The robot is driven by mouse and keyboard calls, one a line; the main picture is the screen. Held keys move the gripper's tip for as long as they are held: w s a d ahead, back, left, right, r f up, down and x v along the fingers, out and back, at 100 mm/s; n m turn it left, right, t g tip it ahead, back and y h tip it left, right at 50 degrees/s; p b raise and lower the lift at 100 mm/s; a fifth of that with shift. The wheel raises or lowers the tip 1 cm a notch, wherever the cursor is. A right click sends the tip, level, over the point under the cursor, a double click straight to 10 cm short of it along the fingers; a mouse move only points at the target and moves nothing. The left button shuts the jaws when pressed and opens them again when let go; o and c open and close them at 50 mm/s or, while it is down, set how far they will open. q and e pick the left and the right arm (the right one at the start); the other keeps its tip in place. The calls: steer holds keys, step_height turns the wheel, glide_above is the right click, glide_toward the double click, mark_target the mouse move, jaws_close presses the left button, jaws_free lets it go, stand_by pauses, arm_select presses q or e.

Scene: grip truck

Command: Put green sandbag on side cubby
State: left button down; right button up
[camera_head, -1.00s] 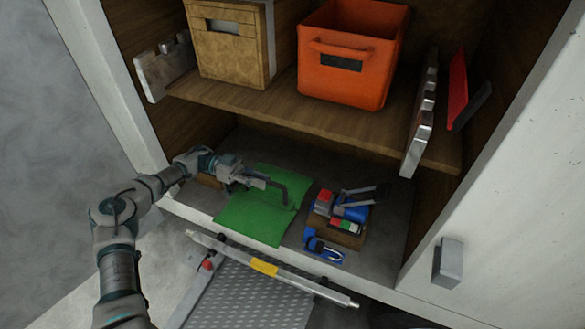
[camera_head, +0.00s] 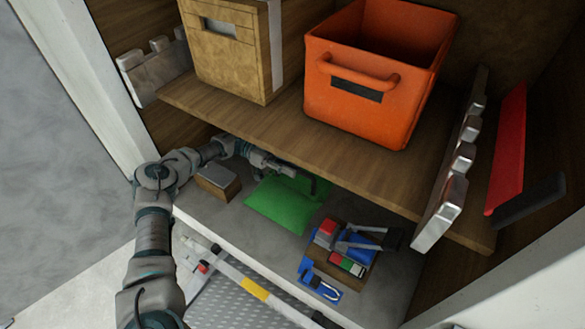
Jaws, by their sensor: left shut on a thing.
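The green sandbag (camera_head: 278,207) lies on or just above the grey floor of the lower cubby (camera_head: 236,215), under the wooden shelf. My left gripper (camera_head: 303,178) reaches in from the left and is shut on the sandbag's upper far edge. Part of the sandbag is hidden behind the gripper and under the shelf. I cannot tell whether its whole underside rests on the floor. My right gripper is not in view.
A wooden shelf (camera_head: 290,135) overhangs the arm, holding an orange bin (camera_head: 362,100) and a tan box (camera_head: 226,60). Blue and red tools on a small block (camera_head: 345,250) stand right of the sandbag. A small brown block (camera_head: 217,183) lies left. A metal rack (camera_head: 450,190) hangs at right.

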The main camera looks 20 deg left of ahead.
mark_target(292, 179)
arm_select(q)
steer(key=shift+w+a+f, duration=0.15)
steer(key=shift+a+f, duration=0.05)
steer(key=shift+f, duration=0.6)
steer(key=shift+d+f, duration=0.1)
steer(key=shift+f, duration=0.1)
steer(key=shift+d+f, duration=0.25)
steer(key=shift+f, duration=0.2)
step_height(292, 179, down, 3)
steer(key=shift+d+r+b, duration=0.15)
steer(key=shift+r+b, duration=0.05)
steer(key=shift+b, duration=0.3)
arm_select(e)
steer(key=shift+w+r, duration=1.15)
arm_select(q)
steer(key=c, duration=1.4)
jaws_free()
steer(key=shift+a+f, duration=0.25)
steer(key=shift+o, duration=1.3)
steer(key=shift+s+a, duration=0.1)
steer(key=shift+s, duration=0.1)
